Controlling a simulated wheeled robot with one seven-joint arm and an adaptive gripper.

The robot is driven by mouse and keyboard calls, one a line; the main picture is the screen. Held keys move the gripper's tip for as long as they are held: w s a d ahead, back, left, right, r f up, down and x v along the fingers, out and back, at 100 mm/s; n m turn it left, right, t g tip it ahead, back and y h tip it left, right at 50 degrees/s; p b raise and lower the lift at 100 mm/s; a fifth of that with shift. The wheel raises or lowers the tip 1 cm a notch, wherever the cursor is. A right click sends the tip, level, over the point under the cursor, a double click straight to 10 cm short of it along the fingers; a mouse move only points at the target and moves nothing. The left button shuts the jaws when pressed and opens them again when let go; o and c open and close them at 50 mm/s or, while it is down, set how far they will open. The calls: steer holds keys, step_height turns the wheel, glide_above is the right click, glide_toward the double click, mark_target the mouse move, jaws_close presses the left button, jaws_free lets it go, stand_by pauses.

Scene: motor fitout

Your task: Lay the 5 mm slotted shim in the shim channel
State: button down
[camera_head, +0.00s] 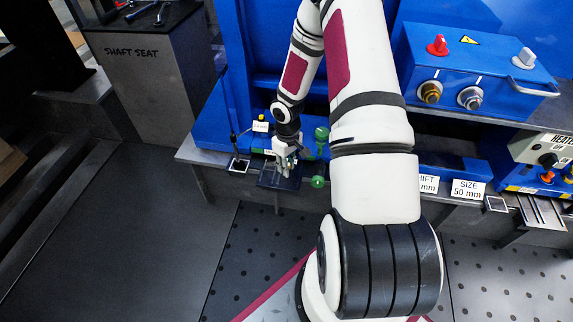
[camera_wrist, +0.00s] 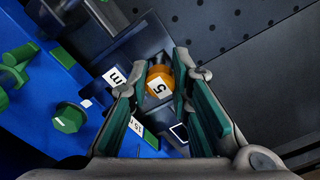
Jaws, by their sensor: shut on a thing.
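The 5 mm shim shows in the wrist view as an orange grip (camera_wrist: 154,71) with a white label marked 5. My gripper (camera_wrist: 163,70) has its teal-padded fingers closed on either side of this grip. The slotted plate of the shim cannot be made out. In the head view my gripper (camera_head: 286,166) is low at the front edge of the blue bench, over a dark tray (camera_head: 268,181); the shim is too small to tell there. I cannot tell which part is the shim channel.
Green knobs (camera_head: 318,181) stand just right of my gripper, and one shows in the wrist view (camera_wrist: 69,118). A small square frame (camera_head: 238,165) lies to the left. A blue control box (camera_head: 480,65) is at the right. The dark floor (camera_head: 130,230) in front is clear.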

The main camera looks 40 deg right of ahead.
steer(key=shift+d+f+b, duration=0.1)
steer(key=shift+f+b, duration=2.15)
steer(key=shift+f, duration=0.85)
steer(key=shift+f, duration=0.4)
steer(key=c, duration=1.4)
jaws_free()
step_height(320, 180, up, 12)
steer(key=shift+r, duration=0.1)
